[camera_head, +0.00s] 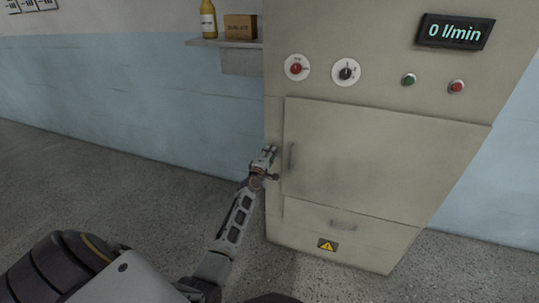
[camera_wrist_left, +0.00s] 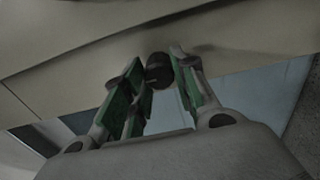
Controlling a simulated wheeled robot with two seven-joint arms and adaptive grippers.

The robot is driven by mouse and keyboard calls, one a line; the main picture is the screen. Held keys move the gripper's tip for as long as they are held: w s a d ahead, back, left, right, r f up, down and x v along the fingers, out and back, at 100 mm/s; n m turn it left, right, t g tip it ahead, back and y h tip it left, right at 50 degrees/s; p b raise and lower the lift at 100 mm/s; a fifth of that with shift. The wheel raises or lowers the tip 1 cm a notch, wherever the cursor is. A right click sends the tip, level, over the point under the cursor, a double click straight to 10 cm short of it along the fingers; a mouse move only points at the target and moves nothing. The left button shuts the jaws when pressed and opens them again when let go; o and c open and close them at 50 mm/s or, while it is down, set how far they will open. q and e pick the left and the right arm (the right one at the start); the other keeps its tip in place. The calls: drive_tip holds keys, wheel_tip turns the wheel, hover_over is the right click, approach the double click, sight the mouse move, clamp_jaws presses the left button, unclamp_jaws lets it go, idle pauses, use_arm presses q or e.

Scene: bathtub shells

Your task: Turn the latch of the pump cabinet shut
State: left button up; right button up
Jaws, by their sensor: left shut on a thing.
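The pump cabinet (camera_head: 350,150) is a beige metal box with a closed-looking door and a vertical door handle (camera_head: 291,157) near the door's left edge. My left gripper (camera_head: 270,160) is at the cabinet's left edge, beside that handle. In the left wrist view a dark round knob, seemingly the latch (camera_wrist_left: 158,68), sits between the green-padded fingers of the left gripper (camera_wrist_left: 160,85), which are shut on it. In the head view the gripper hides the latch, so its turn angle cannot be told. My right gripper is out of view.
The cabinet top carries a red switch (camera_head: 296,68), a black dial (camera_head: 346,71), a green button (camera_head: 409,79), a red button (camera_head: 456,87) and a display (camera_head: 455,32) reading 0 l/min. A shelf (camera_head: 225,43) with a bottle and box is at the left. The floor left is clear.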

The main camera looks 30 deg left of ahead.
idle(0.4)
use_arm(q)
drive_tip(key=o, duration=1)
drive_tip(key=shift+v, duration=6)
